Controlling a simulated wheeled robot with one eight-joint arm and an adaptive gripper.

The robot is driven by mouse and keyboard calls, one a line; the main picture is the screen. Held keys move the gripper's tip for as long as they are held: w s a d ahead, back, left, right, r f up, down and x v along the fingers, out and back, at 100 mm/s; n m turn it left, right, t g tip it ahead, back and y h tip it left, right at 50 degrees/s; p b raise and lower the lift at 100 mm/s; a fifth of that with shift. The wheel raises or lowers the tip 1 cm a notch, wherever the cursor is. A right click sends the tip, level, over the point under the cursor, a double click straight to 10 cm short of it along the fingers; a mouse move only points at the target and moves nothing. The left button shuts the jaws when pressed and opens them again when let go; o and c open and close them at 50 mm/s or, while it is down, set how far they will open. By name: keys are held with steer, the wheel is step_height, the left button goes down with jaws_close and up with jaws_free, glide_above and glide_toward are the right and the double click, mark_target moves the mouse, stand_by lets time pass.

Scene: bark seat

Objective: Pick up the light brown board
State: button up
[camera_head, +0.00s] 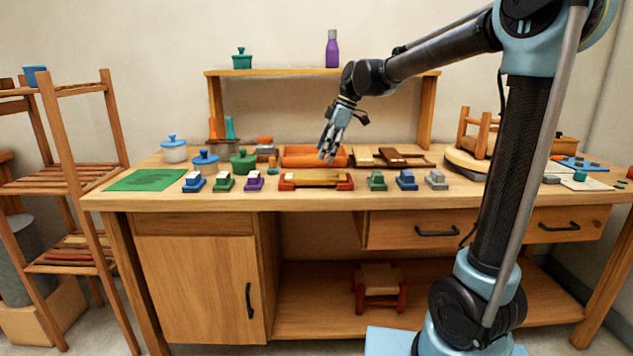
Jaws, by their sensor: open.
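A light brown board (364,156) lies flat toward the back of the wooden table, beside a dark brown board (402,157). A yellowish-tan slab (316,178) rests on red supports at the front middle; I cannot tell for sure which tan piece is the one named. My gripper (327,154) is open and empty, pointing down. In the picture it overlaps the orange-red roll (300,157), just left of the light brown board. I cannot tell its exact height above the table.
Small coloured blocks (223,182) line the front edge on both sides of the slab. Pots (244,162) and a green mat (146,180) are at left. An upturned wooden stool (478,135) is at right. A raised shelf (290,72) spans the back.

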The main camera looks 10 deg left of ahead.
mark_target(316, 175)
steer(key=shift+d+x, duration=0.1)
steer(key=shift+x, duration=1.8)
steer(key=shift+d+x, duration=0.15)
steer(key=shift+x, duration=1.8)
steer(key=shift+w+f, duration=0.1)
steer(key=c, duration=1.3)
